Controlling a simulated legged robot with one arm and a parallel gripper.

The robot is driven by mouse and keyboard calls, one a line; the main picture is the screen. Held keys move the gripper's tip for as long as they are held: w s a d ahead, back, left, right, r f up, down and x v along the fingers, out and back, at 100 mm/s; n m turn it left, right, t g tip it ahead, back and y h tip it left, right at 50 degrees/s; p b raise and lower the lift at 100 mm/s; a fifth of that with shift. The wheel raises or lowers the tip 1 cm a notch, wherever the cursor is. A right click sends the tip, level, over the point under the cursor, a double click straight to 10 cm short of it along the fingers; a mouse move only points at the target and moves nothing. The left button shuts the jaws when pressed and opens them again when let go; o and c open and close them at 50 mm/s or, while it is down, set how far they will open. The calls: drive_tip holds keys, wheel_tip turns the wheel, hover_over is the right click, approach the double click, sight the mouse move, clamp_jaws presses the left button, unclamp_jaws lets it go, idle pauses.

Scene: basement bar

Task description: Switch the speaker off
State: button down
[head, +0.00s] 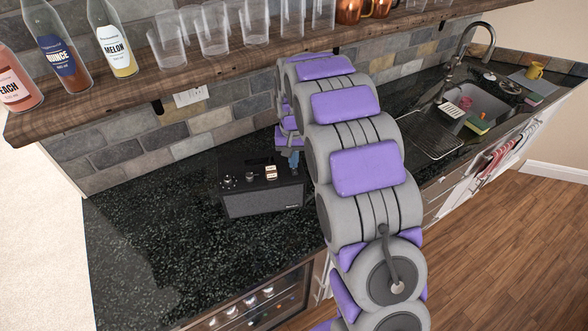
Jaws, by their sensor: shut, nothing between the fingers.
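The speaker (262,201) is a dark box with a grey front. It stands on the black counter left of my arm. Its top carries small round knobs (250,177) and a pair of cream-coloured switches or buttons (271,173). My arm reaches over the counter and bends down at its far end. My gripper (292,162) is shut and empty, pointing down at the right rear of the speaker top, just right of the cream switches. Part of the gripper is hidden by my arm. I cannot tell whether it touches the speaker, or which way the switches are set.
A wooden shelf (120,100) above holds bottles (55,45), clear glasses (212,28) and copper mugs (350,10). A sink (475,102) and drying rack (430,135) are at the right. The black counter (150,225) is clear left of the speaker.

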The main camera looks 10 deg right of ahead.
drive_tip(key=shift+r+p, duration=0.95)
drive_tip(key=shift+r, duration=1.9)
drive_tip(key=shift+s, duration=0.15)
drive_tip(key=s+r+n+g+b, duration=0.1)
drive_tip(key=s+r+b, duration=0.3)
drive_tip(key=s, duration=1.8)
drive_tip(key=s+f+n+b, duration=0.1)
drive_tip(key=s+f, duration=0.1)
drive_tip(key=s, duration=1.8)
drive_tip(key=shift+f+g, duration=0.25)
drive_tip(key=shift+g, duration=0.15)
